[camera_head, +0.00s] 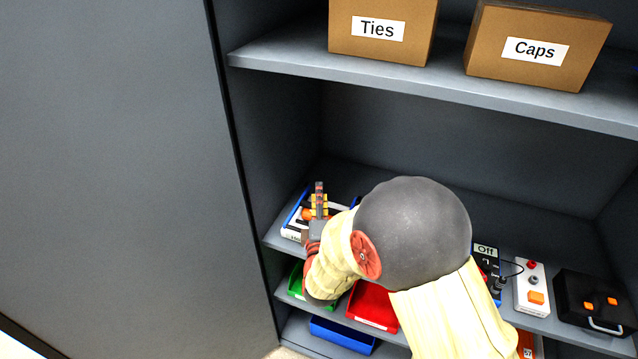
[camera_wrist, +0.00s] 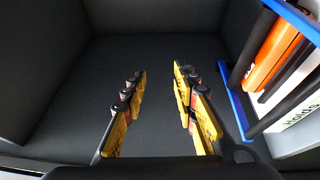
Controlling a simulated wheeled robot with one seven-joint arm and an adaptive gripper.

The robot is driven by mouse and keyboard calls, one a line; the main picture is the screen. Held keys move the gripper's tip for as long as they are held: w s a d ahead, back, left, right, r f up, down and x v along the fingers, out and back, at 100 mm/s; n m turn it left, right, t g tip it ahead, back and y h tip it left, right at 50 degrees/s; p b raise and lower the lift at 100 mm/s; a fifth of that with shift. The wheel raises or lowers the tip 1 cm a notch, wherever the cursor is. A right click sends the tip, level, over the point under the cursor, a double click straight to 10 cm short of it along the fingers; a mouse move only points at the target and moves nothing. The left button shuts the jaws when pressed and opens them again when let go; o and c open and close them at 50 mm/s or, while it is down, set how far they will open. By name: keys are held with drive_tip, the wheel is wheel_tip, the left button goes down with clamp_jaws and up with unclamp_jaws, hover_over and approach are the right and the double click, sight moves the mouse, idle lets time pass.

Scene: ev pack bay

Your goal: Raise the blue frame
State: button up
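The blue frame (camera_head: 292,213) lies on the middle shelf at its left end, partly hidden behind my gripper in the head view. In the wrist view the blue frame (camera_wrist: 237,112) is at the right edge, cut off by the picture. Orange, black and white parts with some lettering show inside it. My gripper (camera_head: 319,195) is over or beside the frame in the head view; the exact gap cannot be told there. In the wrist view my gripper (camera_wrist: 159,78) is open, with yellow finger pads apart and nothing between them. The frame is right of both fingers.
The middle shelf also holds a meter marked Off (camera_head: 486,252), a white control box (camera_head: 531,288) and a black case (camera_head: 594,303) at right. Green (camera_head: 295,278), red (camera_head: 372,305) and blue (camera_head: 342,334) bins sit below. Cartons marked Ties (camera_head: 380,45) and Caps (camera_head: 530,65) stand above.

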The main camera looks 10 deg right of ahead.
drive_tip(key=x, duration=0.5)
drive_tip(key=shift+w+d+b, duration=0.15)
drive_tip(key=shift+w+b, duration=0.25)
drive_tip(key=shift+c, duration=1.3)
drive_tip(key=c, duration=0.4)
clamp_jaws()
unclamp_jaws()
drive_tip(key=o, duration=0.7)
drive_tip(key=shift+c, duration=0.2)
drive_tip(key=shift+s, duration=0.1)
